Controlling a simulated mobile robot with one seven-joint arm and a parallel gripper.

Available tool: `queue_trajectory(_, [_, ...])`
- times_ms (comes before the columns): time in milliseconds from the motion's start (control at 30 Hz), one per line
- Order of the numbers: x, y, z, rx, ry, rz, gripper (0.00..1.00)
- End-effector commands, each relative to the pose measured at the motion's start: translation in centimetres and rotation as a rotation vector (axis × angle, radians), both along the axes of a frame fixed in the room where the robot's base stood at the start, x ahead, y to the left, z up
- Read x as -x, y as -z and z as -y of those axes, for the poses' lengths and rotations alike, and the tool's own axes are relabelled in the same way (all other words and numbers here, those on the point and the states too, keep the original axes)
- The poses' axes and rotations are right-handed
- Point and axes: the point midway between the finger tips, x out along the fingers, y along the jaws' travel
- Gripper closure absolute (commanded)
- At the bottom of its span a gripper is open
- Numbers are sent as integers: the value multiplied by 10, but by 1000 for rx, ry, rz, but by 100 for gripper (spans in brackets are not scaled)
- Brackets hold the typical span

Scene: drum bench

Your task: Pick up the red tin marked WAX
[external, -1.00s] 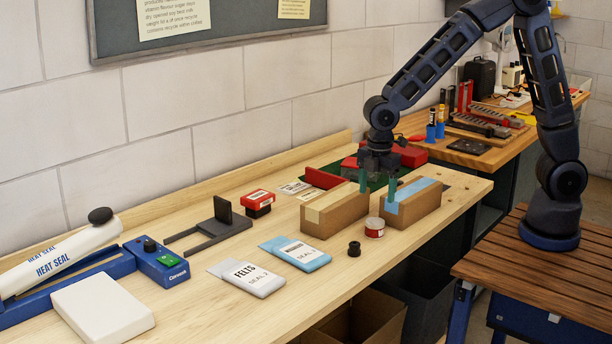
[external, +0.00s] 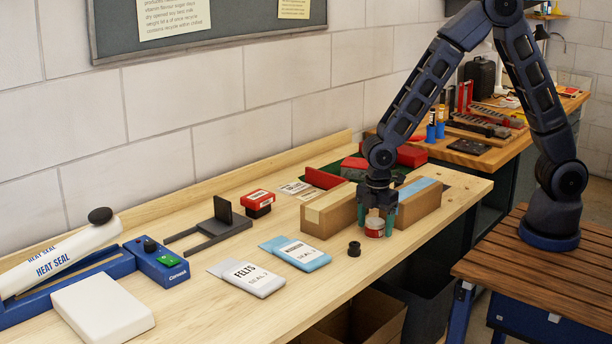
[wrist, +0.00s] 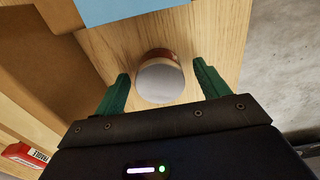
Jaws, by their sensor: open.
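The red tin (external: 374,227) is a small round can with a pale label, standing on the bench top in front of the cardboard boxes. Its lettering is too small to read. In the wrist view the tin (wrist: 159,77) shows its plain grey-white lid and a red-brown side. My gripper (external: 376,226) is lowered over the tin, with one green finger on each side. In the wrist view the open fingers (wrist: 163,84) stand left and right of the tin, with a visible gap on each side.
Two cardboard boxes, one with cream tape (external: 330,213) and one with blue tape (external: 418,203), stand just behind the tin. Flat packets (external: 296,254) lie further left. The bench's front edge is close by.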

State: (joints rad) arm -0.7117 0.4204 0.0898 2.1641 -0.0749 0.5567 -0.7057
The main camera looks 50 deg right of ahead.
Motion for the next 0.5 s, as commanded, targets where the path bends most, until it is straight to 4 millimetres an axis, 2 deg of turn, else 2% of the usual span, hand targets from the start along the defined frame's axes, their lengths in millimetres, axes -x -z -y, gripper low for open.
queue_trajectory(233, [0,1,0,0,0,0,26])
queue_trajectory(400, [0,1,0,0,0,0,59])
queue_trajectory(500, [0,1,0,0,0,0,76])
